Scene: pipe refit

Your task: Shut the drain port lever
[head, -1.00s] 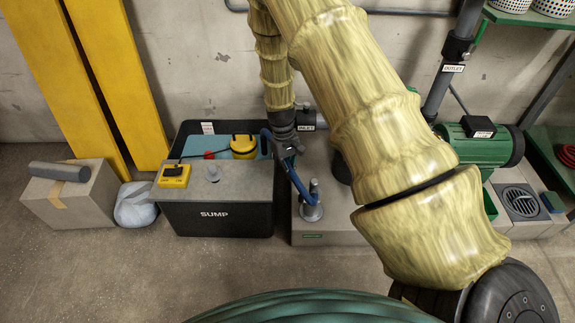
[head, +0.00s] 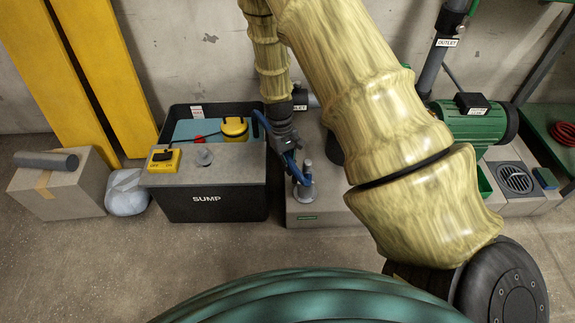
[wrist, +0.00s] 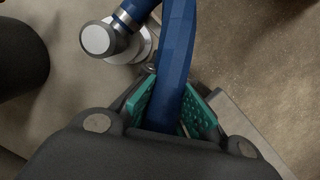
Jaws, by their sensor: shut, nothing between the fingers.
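The drain port (head: 303,190) is a grey upright post on a round flange, at the left end of the grey plinth in the head view. Its pale round top (wrist: 97,38) shows upper left in the wrist view, with a short blue piece (wrist: 138,10) beside it. A long blue bar or hose (wrist: 178,50) runs down to my gripper (wrist: 172,108), in line with the green finger pads; I cannot tell whether it touches them. My gripper is shut, pointing down just behind and left of the post. Which blue part is the lever is unclear.
The sump tank (head: 212,205) stands close left of my gripper, with a yellow switch box (head: 165,160) on its lid. The plinth (head: 325,212) carries a green motor (head: 470,122) at right. A carton (head: 65,190) stands far left. The floor in front is clear.

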